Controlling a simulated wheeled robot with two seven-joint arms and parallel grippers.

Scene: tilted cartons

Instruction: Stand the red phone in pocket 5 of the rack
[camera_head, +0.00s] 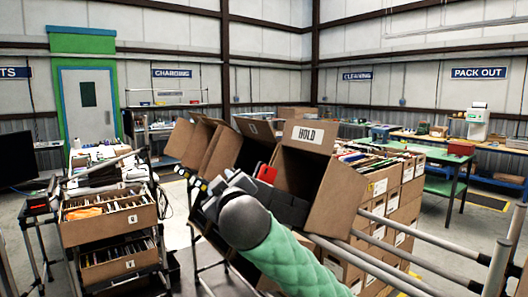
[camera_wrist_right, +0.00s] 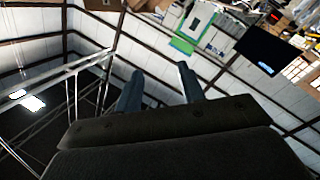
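A small red block-like thing (camera_head: 267,173), which may be the red phone, shows among dark shapes in front of the open carton marked HOLD (camera_head: 315,178). Its lower part is hidden, and I cannot tell exactly what it rests in. My right arm, with a green sleeve and grey ball joint, crosses in front of the cartons in the head view. My right gripper (camera_wrist_right: 159,70) shows two blue-grey fingers spread apart in the right wrist view, with nothing between them. I cannot make out a numbered rack or pocket 5. My left gripper is not visible.
Grey rails (camera_head: 385,225) run along the right. A cart with file-filled cartons (camera_head: 109,219) stands at left. A green table (camera_head: 440,185) stands behind at right.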

